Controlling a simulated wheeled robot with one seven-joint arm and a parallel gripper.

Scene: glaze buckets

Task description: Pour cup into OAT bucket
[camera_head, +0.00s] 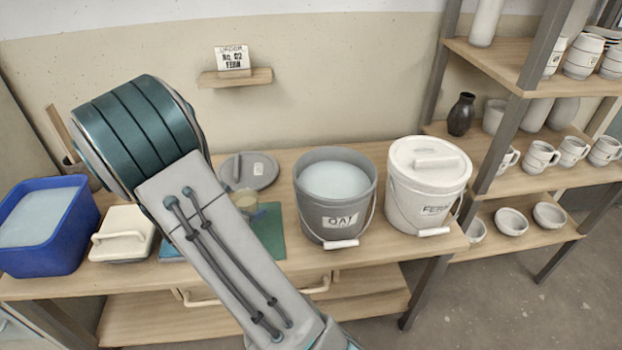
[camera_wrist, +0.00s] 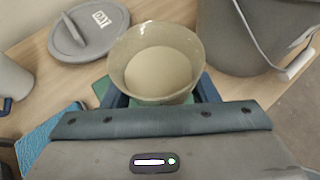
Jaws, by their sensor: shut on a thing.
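The OAT bucket (camera_head: 313,213) is grey, open and nearly full of pale liquid, upright on the bench with its wire handle down in front. It also shows at the upper right of the wrist view (camera_wrist: 235,40). A translucent beige cup (camera_wrist: 180,99) holds beige liquid. My gripper (camera_wrist: 160,92) is shut on the cup, its dark blue fingers at either side. In the head view the cup (camera_head: 245,199) shows partly past my arm, left of the OAT bucket and apart from it.
The grey OAT lid (camera_head: 265,176) lies behind the cup. A lidded white FERN bucket (camera_head: 425,195) stands right of the OAT bucket. A blue tub (camera_head: 42,245) and a white lid (camera_head: 122,240) are at left. A green mat (camera_head: 268,235) lies below the cup. Shelves (camera_head: 520,180) hold pottery.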

